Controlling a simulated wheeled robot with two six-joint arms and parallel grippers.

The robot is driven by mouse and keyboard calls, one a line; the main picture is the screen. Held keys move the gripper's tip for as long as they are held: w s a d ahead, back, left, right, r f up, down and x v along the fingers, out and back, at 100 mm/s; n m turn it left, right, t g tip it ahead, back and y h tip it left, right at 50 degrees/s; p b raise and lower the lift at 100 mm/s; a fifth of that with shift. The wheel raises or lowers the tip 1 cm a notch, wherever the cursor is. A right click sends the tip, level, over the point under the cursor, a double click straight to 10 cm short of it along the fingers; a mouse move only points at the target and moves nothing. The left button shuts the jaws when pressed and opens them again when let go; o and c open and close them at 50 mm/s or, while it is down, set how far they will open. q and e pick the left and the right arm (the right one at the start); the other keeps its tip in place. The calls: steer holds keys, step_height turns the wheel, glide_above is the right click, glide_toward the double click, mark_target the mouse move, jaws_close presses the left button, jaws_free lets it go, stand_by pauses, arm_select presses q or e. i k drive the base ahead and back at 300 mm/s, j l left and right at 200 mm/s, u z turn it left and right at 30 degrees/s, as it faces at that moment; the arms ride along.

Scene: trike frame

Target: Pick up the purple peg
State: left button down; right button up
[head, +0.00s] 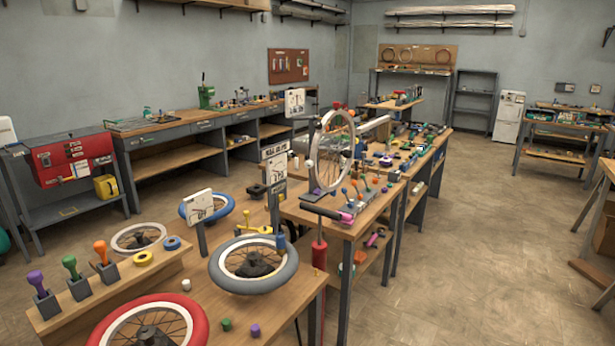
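A purple peg with a rounded handle (36,281) stands upright in a grey block at the left end of a wooden ledge on the near bench. A green-handled peg (70,265) and an orange-handled peg (101,251) stand in similar blocks to its right. A small purple cylinder (255,330) also stands on the near bench top, close to its front edge, beside a small green cylinder (226,324). Neither of my grippers shows in the head view.
A red-tyred wheel (150,325) lies in front of the ledge, and a grey-tyred wheel (253,264) lies to its right. A yellow ring (143,258) is near the orange peg. A red pump (319,253) stands at the bench's right side. Open floor (470,270) lies to the right.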

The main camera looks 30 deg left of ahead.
mark_target(36, 278)
steer(key=u, duration=2.45)
